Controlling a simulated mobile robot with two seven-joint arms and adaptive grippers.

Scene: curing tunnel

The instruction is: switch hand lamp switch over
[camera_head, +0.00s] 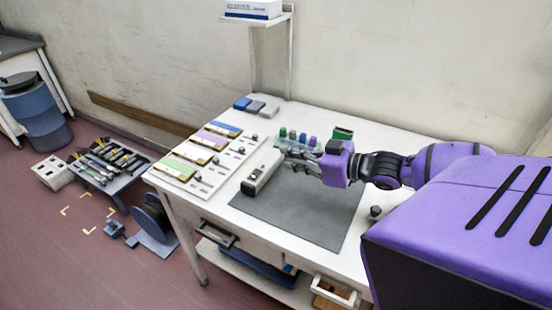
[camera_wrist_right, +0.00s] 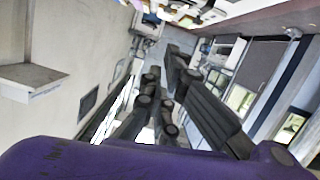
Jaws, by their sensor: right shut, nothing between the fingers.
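The hand lamp (camera_head: 262,171) is a long beige-grey body with a dark end, lying at the back left edge of the dark grey mat (camera_head: 300,212) in the head view. I cannot make out its switch or the switch's position. My right gripper (camera_head: 287,154) reaches in from the right, just beside and above the lamp's far end; I cannot tell whether it touches. It is shut with nothing held. Its dark fingers (camera_wrist_right: 161,62) also show in the wrist view, where I cannot make out the lamp. My left gripper is out of view.
Several small green and purple items (camera_head: 293,136) stand behind the gripper, near a green-and-black block (camera_head: 342,133). A panel with coloured strips (camera_head: 206,156) lies left of the lamp. A shelf (camera_head: 256,19) is on the wall. The mat's front is clear.

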